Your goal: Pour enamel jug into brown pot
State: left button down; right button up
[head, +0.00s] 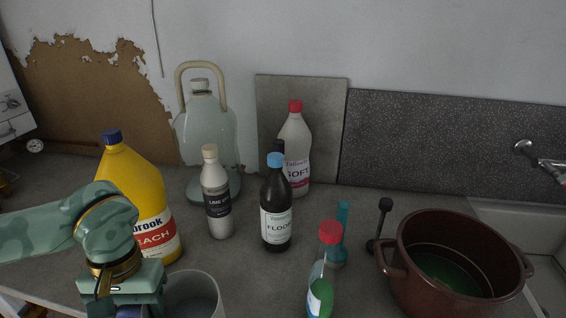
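The brown pot (403,270) stands at the right of the counter, upright, with two side handles. Green shows inside it, low down. A pale grey open-topped vessel (208,298), which may be the enamel jug, is at the bottom edge, cut off by the frame. My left gripper (122,288) is just left of this vessel, beside its rim. Its fingertips are out of frame or hidden, so I cannot tell whether it grips the vessel. My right gripper is not in view.
A yellow bleach bottle (150,185) stands close behind my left gripper. Several bottles, including a dark floor-cleaner bottle (277,215) and a red-capped bottle (322,285), stand between vessel and pot. A glass demijohn (207,130) stands at the back. A sink tap (540,160) is at right.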

aim_at(445, 264)
jog(key=k+l+z, duration=0.25)
jog(key=l, duration=0.25)
jog(key=l+z, duration=0.25)
jog(key=l, duration=0.25)
jog(key=l+z, duration=0.25)
jog(key=l, duration=0.3)
